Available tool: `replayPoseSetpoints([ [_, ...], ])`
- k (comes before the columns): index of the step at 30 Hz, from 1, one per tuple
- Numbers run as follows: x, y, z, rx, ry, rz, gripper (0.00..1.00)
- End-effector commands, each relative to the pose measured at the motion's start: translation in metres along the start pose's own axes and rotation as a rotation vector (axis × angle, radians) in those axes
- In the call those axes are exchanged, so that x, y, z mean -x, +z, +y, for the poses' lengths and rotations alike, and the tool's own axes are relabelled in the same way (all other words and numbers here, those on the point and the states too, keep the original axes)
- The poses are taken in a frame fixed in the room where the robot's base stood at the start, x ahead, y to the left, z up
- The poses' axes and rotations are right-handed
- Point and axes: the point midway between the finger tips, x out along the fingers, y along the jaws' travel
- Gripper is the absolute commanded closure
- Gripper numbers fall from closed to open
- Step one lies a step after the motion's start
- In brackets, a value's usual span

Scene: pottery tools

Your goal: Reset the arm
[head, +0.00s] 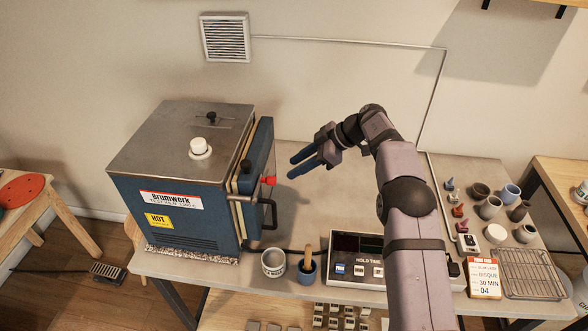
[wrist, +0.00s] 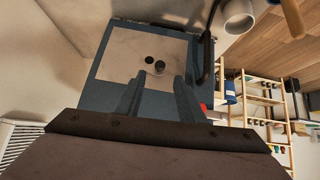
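My gripper (head: 291,168) is raised above the table, just right of the blue kiln (head: 180,180), with its two blue fingers pointing left toward the kiln's door side. In the wrist view, the fingers (wrist: 155,88) are spread apart with nothing between them. Beyond them is a dark blue panel with a pale square and two dark round spots. My arm reaches in from the lower right of the head view and bends left at the top.
The kiln's door (head: 256,170) has a red knob and black handle. A pale cup (head: 273,262), a blue pot with a wooden-handled tool (head: 307,272) and a control box (head: 345,258) line the front. Small pots, a wire rack (head: 530,273) and a card (head: 485,278) are right. The middle table is clear.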

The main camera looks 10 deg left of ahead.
Motion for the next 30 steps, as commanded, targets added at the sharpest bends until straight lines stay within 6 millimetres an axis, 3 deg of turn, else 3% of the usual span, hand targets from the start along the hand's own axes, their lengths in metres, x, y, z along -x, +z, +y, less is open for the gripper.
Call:
replayPoseSetpoints([
  [12,0.001,-0.002,0.001,0.001,0.005,0.005,0.64],
  [19,0.018,-0.037,0.028,0.008,0.169,0.131,0.64],
  [25,0.072,-0.067,0.075,-0.064,0.515,0.265,0.64],
  [28,0.109,-0.057,0.091,-0.158,0.711,0.271,0.64],
  [30,0.134,-0.038,0.094,-0.243,0.834,0.243,0.64],
])
